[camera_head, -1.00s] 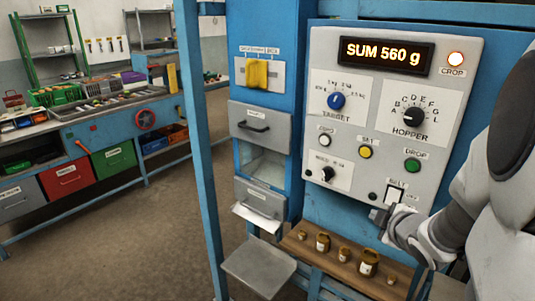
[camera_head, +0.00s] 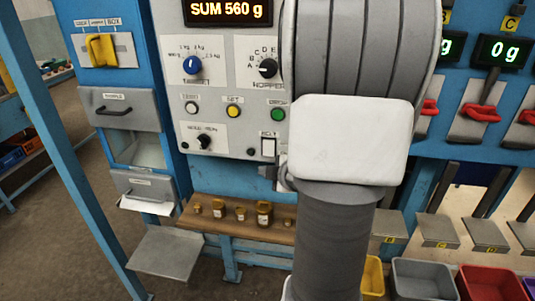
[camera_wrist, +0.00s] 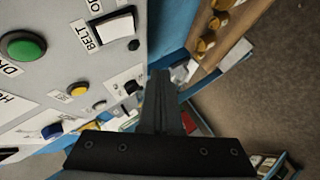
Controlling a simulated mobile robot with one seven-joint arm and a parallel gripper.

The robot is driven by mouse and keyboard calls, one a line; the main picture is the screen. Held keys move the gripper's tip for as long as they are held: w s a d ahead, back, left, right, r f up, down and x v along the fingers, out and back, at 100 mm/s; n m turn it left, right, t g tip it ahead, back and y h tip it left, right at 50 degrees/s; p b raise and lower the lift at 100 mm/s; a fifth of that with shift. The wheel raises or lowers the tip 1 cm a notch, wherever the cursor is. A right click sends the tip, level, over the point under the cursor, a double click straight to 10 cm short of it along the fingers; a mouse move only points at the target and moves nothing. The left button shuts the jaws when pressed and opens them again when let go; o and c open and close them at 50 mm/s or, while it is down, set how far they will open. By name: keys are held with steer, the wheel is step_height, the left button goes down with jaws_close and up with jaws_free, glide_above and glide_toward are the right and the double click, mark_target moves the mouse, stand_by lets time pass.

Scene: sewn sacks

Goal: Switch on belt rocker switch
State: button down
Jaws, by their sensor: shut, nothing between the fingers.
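The belt rocker switch (camera_head: 268,147) is a white rocker in a dark frame at the lower right of the grey control panel (camera_head: 222,150). In the wrist view the rocker (camera_wrist: 116,26) shows at the upper left, beside its BELT label. I cannot tell which way it is tipped. My gripper (camera_wrist: 160,76) is shut and empty, its fingers pointing up the picture. Its tips show apart from the rocker, to its lower right in the wrist view. In the head view my arm hides most of the gripper and the panel's right side.
A green button (camera_head: 278,114), a yellow button (camera_head: 233,111) and a black knob (camera_head: 204,142) share the panel. A wooden shelf (camera_head: 235,226) with several small jars lies below. Scales and bins, including a grey bin (camera_head: 424,280), stand to the right.

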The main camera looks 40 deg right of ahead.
steer(key=w+d, duration=0.4)
steer(key=d, duration=0.1)
steer(key=shift+f+p, duration=0.3)
steer(key=shift+f, duration=0.05)
steer(key=shift+w, duration=0.1)
stand_by(1.7)
steer(key=shift+w+d, duration=0.25)
steer(key=shift+w+d+f, duration=0.1)
steer(key=shift+w+d, duration=0.1)
steer(key=shift+d, duration=0.05)
stand_by(0.8)
steer(key=shift+s+a, duration=0.5)
steer(key=shift+a, duration=0.1)
steer(key=s+a, duration=0.1)
steer(key=a, duration=0.1)
steer(key=s+a+b, duration=0.1)
steer(key=s, duration=0.1)
steer(key=shift+s+a+r, duration=0.1)
steer(key=shift+a+r, duration=0.25)
steer(key=shift+r, duration=0.05)
